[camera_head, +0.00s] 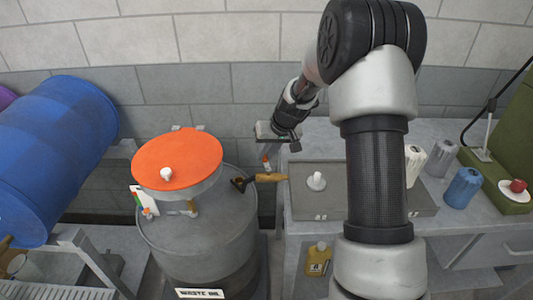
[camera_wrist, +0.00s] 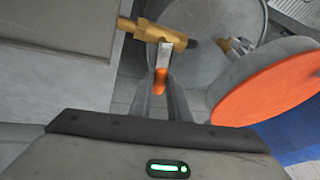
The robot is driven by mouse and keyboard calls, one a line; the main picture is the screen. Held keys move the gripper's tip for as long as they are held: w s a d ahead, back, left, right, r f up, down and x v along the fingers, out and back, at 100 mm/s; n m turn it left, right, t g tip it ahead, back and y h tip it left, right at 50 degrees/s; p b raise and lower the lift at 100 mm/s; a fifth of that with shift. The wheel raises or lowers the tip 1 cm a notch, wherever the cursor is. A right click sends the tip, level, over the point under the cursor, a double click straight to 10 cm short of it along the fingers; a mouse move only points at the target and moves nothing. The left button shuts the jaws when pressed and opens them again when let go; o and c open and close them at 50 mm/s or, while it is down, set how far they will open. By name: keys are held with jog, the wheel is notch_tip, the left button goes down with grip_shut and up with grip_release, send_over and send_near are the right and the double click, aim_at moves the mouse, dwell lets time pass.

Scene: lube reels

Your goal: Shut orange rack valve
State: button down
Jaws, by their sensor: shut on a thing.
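The orange-gripped valve lever (camera_wrist: 161,78) stands between the two fingers of my gripper (camera_wrist: 160,86) in the wrist view. My gripper is shut on this orange grip. A bare metal strip runs from the grip to a brass valve body (camera_wrist: 152,34). In the head view my gripper (camera_head: 267,152) is above the brass valve (camera_head: 271,177), with a small orange piece (camera_head: 266,162) showing below the fingers. The valve's dark end reaches over the grey drum. The fingers partly hide the grip.
A grey waste oil drum (camera_head: 195,250) bears a large orange disc (camera_head: 178,157), close to the right of my fingers in the wrist view. A blue barrel (camera_head: 55,150) lies at left. A grey bench (camera_head: 450,235) with a tray (camera_head: 300,203) and several canisters stands at right.

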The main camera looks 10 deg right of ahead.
jog(key=shift+d+f+m+b, duration=0.15)
jog(key=shift+m+b, duration=0.2)
jog(key=shift+m, duration=0.25)
jog(key=shift+s+d+m+h, duration=0.1)
jog(key=shift+d+m+h, duration=0.2)
jog(key=shift+m, duration=0.25)
jog(key=shift+d+m+h, duration=0.15)
jog(key=shift+m+h, duration=0.15)
jog(key=shift+m, duration=0.25)
jog(key=c, duration=1.7)
grip_release()
jog(key=shift+o, duration=0.2)
jog(key=shift+r, duration=0.25)
jog(key=v, duration=1.7)
jog(key=shift+s, duration=0.45)
